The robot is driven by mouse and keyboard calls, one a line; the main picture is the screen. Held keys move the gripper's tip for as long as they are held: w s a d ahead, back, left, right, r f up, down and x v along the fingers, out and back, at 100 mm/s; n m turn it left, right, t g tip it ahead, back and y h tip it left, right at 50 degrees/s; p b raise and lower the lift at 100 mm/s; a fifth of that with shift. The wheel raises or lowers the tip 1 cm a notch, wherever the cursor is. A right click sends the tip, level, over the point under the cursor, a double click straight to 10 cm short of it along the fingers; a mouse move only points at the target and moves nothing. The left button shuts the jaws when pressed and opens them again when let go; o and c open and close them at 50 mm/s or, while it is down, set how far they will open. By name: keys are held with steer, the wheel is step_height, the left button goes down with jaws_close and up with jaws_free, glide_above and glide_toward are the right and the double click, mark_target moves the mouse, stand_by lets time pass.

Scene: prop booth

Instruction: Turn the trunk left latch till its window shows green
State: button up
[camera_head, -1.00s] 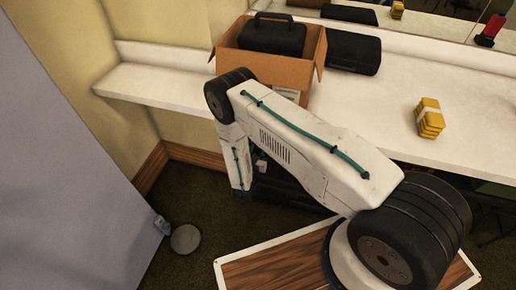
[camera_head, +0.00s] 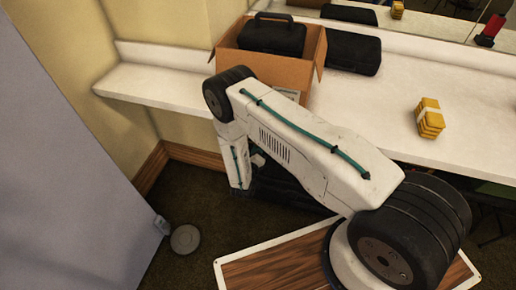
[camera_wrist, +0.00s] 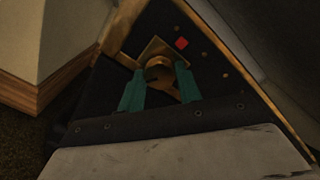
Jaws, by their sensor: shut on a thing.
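The black trunk (camera_wrist: 120,85) with brass edges and studs fills the middle of the wrist view. Its brass latch (camera_wrist: 184,82) has a round knob on a square plate. A small window (camera_wrist: 182,43) beside the latch shows red. My gripper (camera_wrist: 160,90), with teal fingers, is shut on the latch, one finger on each side of it. In the head view the dark trunk (camera_head: 285,190) sits on the floor under the counter, mostly behind my arm, and the latch and fingers are hidden there.
A white counter (camera_head: 385,110) runs above the trunk. On it stand an open cardboard box (camera_head: 240,63) with a black case (camera_head: 272,36) inside, another black case (camera_head: 352,53) and a yellow bundle (camera_head: 430,118). A grey panel (camera_head: 70,170) stands at left, near a round disc (camera_head: 185,239).

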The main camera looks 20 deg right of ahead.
steer(key=n, duration=0.5)
steer(key=shift+a, duration=0.1)
stand_by(0.5)
steer(key=o, duration=1)
steer(key=v, duration=0.7)
steer(key=shift+s+a, duration=0.25)
steer(key=shift+s, duration=0.1)
